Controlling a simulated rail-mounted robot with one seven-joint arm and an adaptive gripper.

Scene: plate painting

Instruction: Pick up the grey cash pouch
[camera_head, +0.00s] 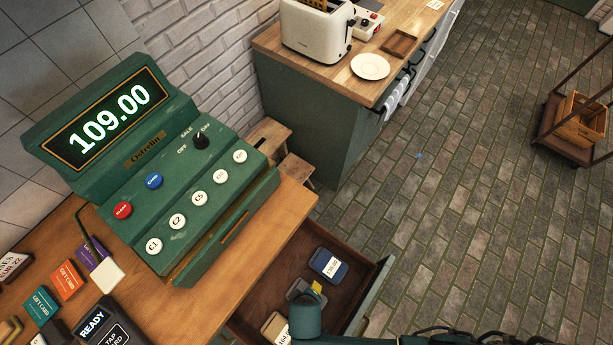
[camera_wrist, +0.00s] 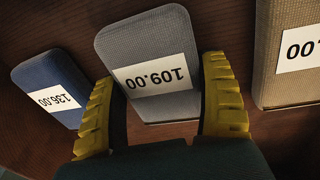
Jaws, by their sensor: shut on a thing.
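The grey cash pouch (camera_wrist: 146,53) has a white label reading 109.00 and shows in the middle of the wrist view. My gripper (camera_wrist: 164,112) has its yellow ribbed fingers on either side of the pouch's near end, shut on it. In the head view the grey pouch (camera_head: 304,291) shows in the open drawer (camera_head: 345,297), partly hidden by my gripper (camera_head: 317,288). I cannot tell whether the pouch is clear of the drawer floor.
A blue pouch labelled 136.00 (camera_wrist: 48,85) lies on one side and a tan pouch (camera_wrist: 290,50) on the other, both close. The green cash register (camera_head: 190,190) reads 109.00 and stands on the counter (camera_head: 285,215) above the drawer.

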